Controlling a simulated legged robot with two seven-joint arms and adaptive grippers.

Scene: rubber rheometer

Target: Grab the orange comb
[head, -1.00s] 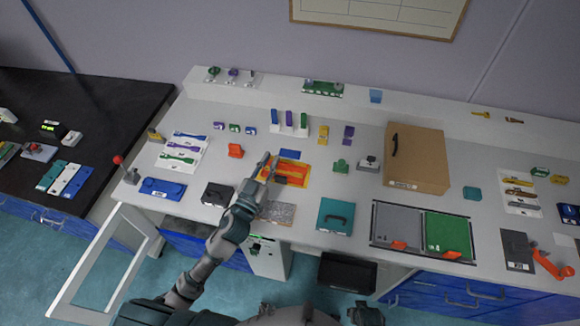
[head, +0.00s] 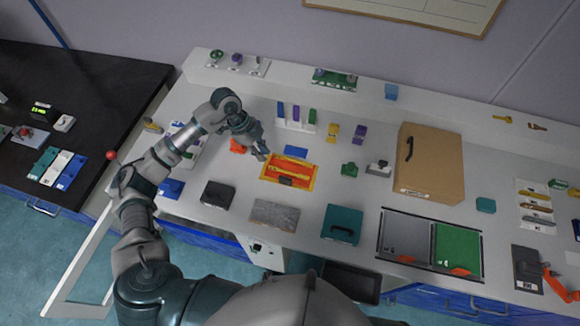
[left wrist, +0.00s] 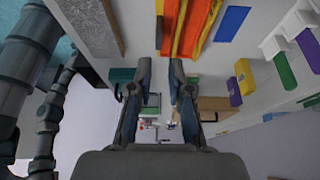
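My left gripper (head: 262,153) is above the table by the upper left edge of a flat orange-red piece with a yellow border (head: 276,178), which has a yellow strip and a dark part on it. This piece also shows at the top of the left wrist view (left wrist: 190,22), beyond the fingers. I cannot tell which of these is the comb, as no teeth are clear. In the left wrist view the two fingers (left wrist: 160,75) are apart with nothing between them. My right gripper is not in view.
A blue card (head: 296,152) lies just behind the orange-red piece. A grey speckled plate (head: 274,215), a black box (head: 217,194) and a teal case (head: 342,224) lie in front. Small coloured blocks (head: 296,114) stand behind. A cardboard box (head: 430,165) is at right.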

